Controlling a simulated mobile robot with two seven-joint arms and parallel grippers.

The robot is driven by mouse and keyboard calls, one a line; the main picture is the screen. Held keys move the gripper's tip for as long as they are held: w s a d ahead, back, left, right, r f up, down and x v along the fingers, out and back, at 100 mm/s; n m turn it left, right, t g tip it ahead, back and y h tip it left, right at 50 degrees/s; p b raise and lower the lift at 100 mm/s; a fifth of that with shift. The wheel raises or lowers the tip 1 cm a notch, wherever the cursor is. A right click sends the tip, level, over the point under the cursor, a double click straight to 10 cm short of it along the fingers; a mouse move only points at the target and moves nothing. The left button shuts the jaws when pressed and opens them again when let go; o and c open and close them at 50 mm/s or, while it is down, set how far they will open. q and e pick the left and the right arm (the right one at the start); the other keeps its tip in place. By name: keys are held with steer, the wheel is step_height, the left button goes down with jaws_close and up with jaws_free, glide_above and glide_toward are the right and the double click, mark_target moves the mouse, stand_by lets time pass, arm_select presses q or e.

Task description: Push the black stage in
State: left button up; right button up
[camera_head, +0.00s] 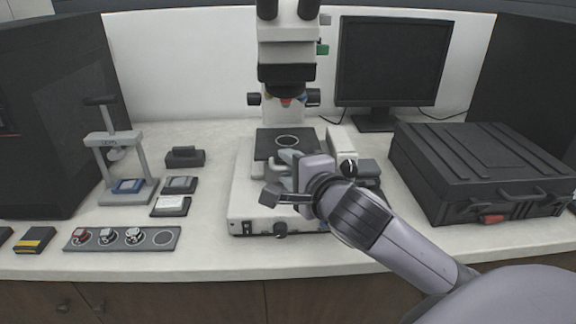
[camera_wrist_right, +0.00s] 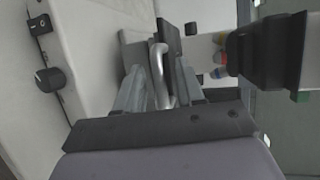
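The black stage (camera_head: 275,141) is a flat dark plate with a pale ring on it, on the microscope base under the objectives. Its dark edge also shows in the right wrist view (camera_wrist_right: 168,36). A silvery bar handle (camera_wrist_right: 158,72) stands out from the stage's front. My right gripper (camera_head: 284,166) is at the front of the stage. In the right wrist view its two fingers (camera_wrist_right: 158,80) are apart, one on each side of the handle, with narrow gaps visible. Whether either finger touches the handle is unclear. My left gripper is not in view.
The white microscope base (camera_head: 250,205) has a black knob on its front. A monitor (camera_head: 392,62) and a large black case (camera_head: 480,165) stand to the right. A small hand press (camera_head: 140,170) and a sample holder strip (camera_head: 122,239) are on the left.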

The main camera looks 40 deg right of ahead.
mark_target(288, 147)
jaws_close()
steer(key=shift+w+d+p, duration=0.15)
steer(key=shift+w+d, duration=0.4)
steer(key=shift+w, duration=0.3)
steer(key=shift+w+d+p, duration=0.15)
steer(key=shift+w+d, duration=0.35)
steer(key=shift+w, duration=0.35)
steer(key=shift+f, duration=0.1)
jaws_free()
